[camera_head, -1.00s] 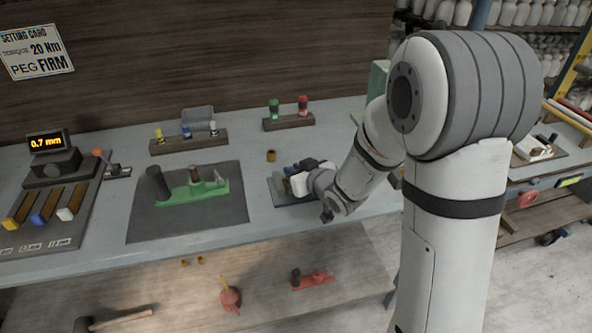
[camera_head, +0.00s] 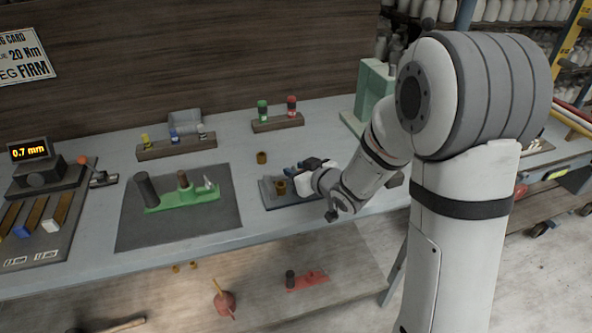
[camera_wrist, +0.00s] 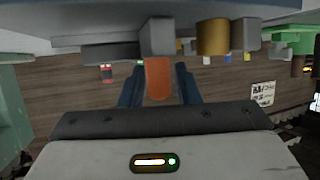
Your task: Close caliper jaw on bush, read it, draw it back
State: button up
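The caliper (camera_head: 267,198) is a dark grey fixture on the bench, left of my gripper. The gold bush (camera_head: 281,187) stands on it and also shows in the wrist view (camera_wrist: 213,37), beside a grey block (camera_wrist: 245,34). A grey jaw (camera_wrist: 158,35) stands on the bush's other side, with a small gap between jaw and bush. Part of the caliper is hidden behind my gripper.
A display (camera_head: 30,151) reads 0.7 mm at the left. A second gold bush (camera_head: 262,157) stands behind the caliper. A green fixture (camera_head: 183,197) sits on a dark mat (camera_head: 135,234). A rack with green and red pegs (camera_head: 278,123) stands behind. A pale green machine (camera_head: 372,90) is right.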

jog(key=shift+o, duration=0.9)
jog(key=shift+s, duration=0.1)
jog(key=shift+v, duration=3.85)
jog(key=shift+d, duration=0.1)
